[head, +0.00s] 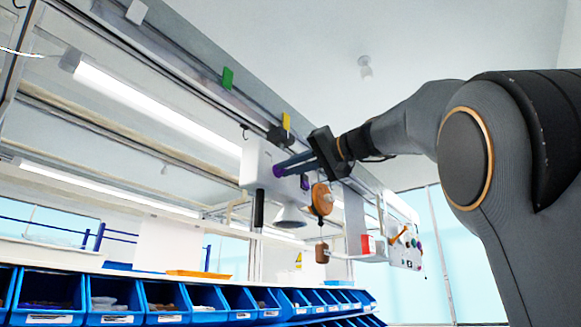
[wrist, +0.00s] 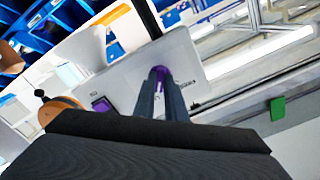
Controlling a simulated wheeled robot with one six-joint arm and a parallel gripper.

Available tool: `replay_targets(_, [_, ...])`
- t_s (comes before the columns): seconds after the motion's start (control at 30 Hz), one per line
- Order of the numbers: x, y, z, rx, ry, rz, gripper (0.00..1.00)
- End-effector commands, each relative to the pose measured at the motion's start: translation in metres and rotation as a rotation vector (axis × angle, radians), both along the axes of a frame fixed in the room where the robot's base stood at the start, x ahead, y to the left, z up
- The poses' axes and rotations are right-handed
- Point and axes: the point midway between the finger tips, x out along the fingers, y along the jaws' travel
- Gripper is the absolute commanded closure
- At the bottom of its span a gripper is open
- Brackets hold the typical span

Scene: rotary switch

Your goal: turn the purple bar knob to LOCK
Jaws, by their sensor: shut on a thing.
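The purple bar knob (wrist: 160,74) is on the face of a white box (wrist: 187,52). My gripper (wrist: 161,82) is shut on the knob, with one grey finger on each side of it. Only the knob's rounded purple top shows between the fingertips. In the head view my gripper (head: 279,170) reaches from the right to the face of the white box (head: 254,160), and its fingers hide most of the knob. I cannot read a LOCK mark or the knob's angle in either view.
A dark purple square (wrist: 101,104) sits on the box face beside the knob. An orange-brown round thing (head: 322,199) hangs close below my gripper. A green tag (head: 227,78) is on the rail above. Blue bins (head: 112,299) line the bottom.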

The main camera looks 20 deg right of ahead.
Motion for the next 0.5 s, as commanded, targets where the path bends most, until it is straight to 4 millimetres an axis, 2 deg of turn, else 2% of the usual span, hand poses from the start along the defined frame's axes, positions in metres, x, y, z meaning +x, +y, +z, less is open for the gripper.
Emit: replay_targets(0.5, [-0.0004, -0.0003, 0.0019, 0.137, 0.094, -0.002, 1.0])
